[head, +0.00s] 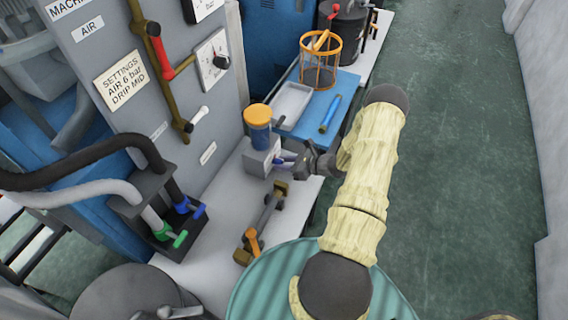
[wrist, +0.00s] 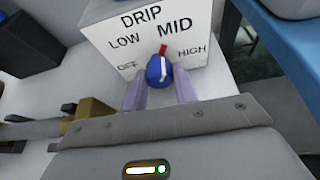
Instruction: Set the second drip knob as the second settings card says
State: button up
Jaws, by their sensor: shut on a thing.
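The drip box (head: 260,160) is white and carries a blue bowl with a yellow cap (head: 257,112). In the wrist view its face (wrist: 150,45) reads DRIP, with OFF, LOW, MID and HIGH around a blue knob (wrist: 157,70). The knob's red-tipped pointer is directed upward, at or near MID. My gripper (wrist: 160,92) has a finger on each side of the knob and is shut on it; in the head view it reaches the box from the right. A settings card (head: 121,79) on the grey panel reads AIR 6 bar, DRIP MID.
A gauge (head: 212,62) and a brown pipe with a red-handled lever (head: 160,58) are on the panel. A brass valve fitting (head: 265,220) lies in front of the box. A blue mat (head: 345,95) holds a wire basket (head: 320,65) and white tray (head: 292,104). Green and blue levers stand left.

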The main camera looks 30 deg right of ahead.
jog(key=o, duration=1)
jog(key=shift+c, duration=0.2)
jog(key=b+v, duration=0.1)
jog(key=v, duration=1.6)
jog(key=shift+s, duration=0.2)
jog(key=shift+d+r, duration=0.1)
